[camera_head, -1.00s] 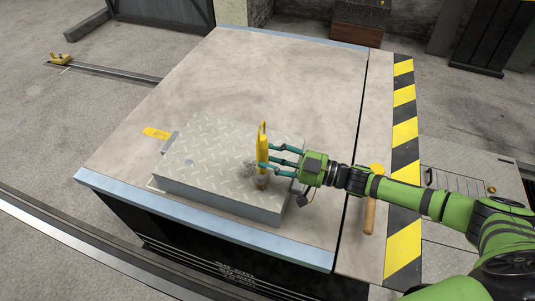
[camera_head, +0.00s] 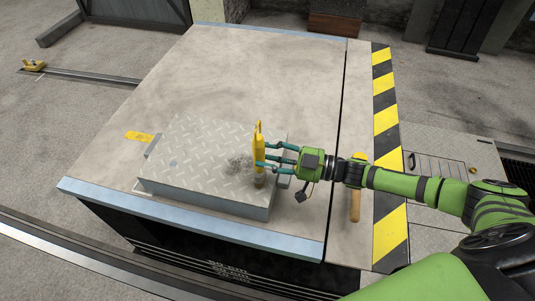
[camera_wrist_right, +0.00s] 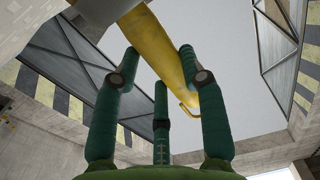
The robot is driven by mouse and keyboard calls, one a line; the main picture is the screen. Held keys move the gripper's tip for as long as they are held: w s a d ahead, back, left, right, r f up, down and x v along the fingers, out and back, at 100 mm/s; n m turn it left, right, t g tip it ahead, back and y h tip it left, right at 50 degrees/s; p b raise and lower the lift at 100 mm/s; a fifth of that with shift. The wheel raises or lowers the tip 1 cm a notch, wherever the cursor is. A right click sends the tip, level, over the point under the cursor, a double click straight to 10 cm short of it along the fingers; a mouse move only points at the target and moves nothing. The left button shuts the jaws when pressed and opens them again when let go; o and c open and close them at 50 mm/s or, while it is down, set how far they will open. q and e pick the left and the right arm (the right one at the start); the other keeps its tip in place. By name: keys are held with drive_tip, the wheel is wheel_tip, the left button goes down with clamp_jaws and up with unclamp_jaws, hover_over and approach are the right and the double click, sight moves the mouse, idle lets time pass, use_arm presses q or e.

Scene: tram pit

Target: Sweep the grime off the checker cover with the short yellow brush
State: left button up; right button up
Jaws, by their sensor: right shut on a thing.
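The checker cover (camera_head: 195,165) is a grey tread-plate box top lying near the front of the pale bench. A dark patch of grime (camera_head: 238,164) shows on its right part. My right gripper (camera_head: 266,157) is shut on the short yellow brush (camera_head: 258,143), which stands upright over the right end of the cover, just right of the grime. The brush's lower end is at the cover; whether it touches cannot be told. In the right wrist view the green fingers are around the yellow handle (camera_wrist_right: 158,48). My left gripper is not in view.
A yellow tag (camera_head: 139,136) lies left of the cover. A hammer-like tool with a wooden handle (camera_head: 355,205) lies right of it, under my right forearm. A black-yellow striped strip (camera_head: 387,150) edges the bench's right side. The bench top behind the cover is clear.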

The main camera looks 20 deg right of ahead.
drive_tip(key=shift+x, duration=1.5)
drive_tip(key=b+x, duration=0.1)
drive_tip(key=x, duration=0.9)
idle(0.8)
drive_tip(key=shift+d+f, duration=0.1)
drive_tip(key=shift+d, duration=0.05)
drive_tip(key=s+d, duration=0.3)
drive_tip(key=d, duration=1)
drive_tip(key=shift+s, duration=0.15)
idle(1.8)
